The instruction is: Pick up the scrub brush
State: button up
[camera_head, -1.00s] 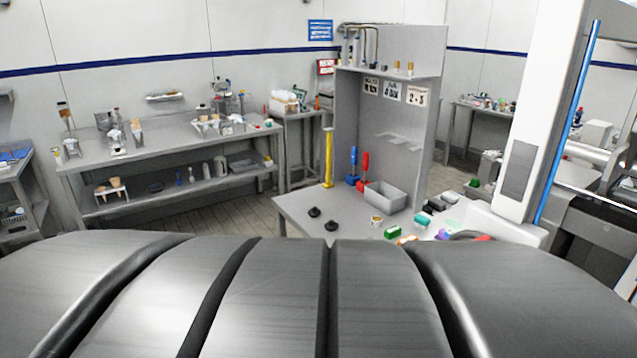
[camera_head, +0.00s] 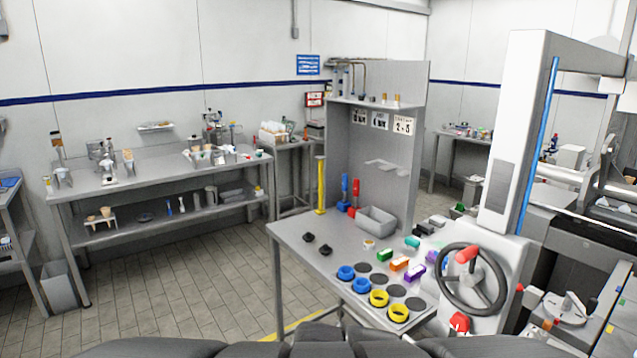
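I cannot make out the scrub brush for certain. Small upright tools with a blue handle (camera_head: 345,187) and a red handle (camera_head: 356,193) stand at the back of the grey workbench (camera_head: 290,237), left of a grey bin; their lower ends are too small to tell. On the lower shelf of the long left table are small blue-and-white upright items (camera_head: 168,206), also too small to identify. My gripper is not in view; only dark parts of my own body show along the bottom edge.
The workbench holds a grey bin (camera_head: 376,219), blue rings (camera_head: 346,272), yellow rings (camera_head: 379,298) and small coloured blocks. A handwheel (camera_head: 498,296) stands at its right. A long steel table (camera_head: 150,181) runs along the left wall. The tiled floor (camera_head: 170,290) between is clear.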

aim_at(413, 244)
jog(key=k+l, duration=0.1)
jog(key=i+j, duration=0.15)
jog(key=i, duration=0.3)
jog(key=i+j, duration=0.15)
jog(key=i, duration=0.35)
jog(key=i+j, duration=0.1)
jog(key=i, duration=0.35)
jog(key=i+j+z, duration=0.1)
jog(key=i, duration=0.35)
